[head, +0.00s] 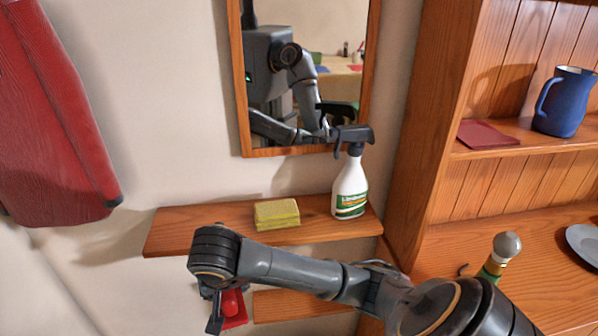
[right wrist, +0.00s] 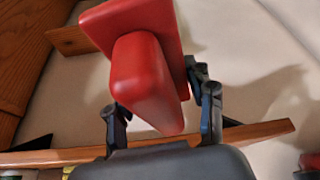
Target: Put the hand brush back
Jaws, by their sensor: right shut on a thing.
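The red hand brush (head: 233,308) is in my right gripper (head: 224,314), below the left part of the wall shelf (head: 180,228) in the head view. In the right wrist view the brush (right wrist: 146,80) fills the upper middle, with a red block-like part in front of a wider flat red part. The fingers of my right gripper (right wrist: 162,112) are on either side of it, shut on it. In the head view my wrist hides much of the brush. My left gripper is not in view, apart from what the mirror may reflect.
On the shelf are a yellow sponge (head: 277,214) and a white spray bottle (head: 350,188). A mirror (head: 305,75) hangs above. A wooden cabinet (head: 425,130) with a blue jug (head: 565,102) stands right. A bottle (head: 497,258) stands near my right arm. A red garment (head: 55,120) hangs left.

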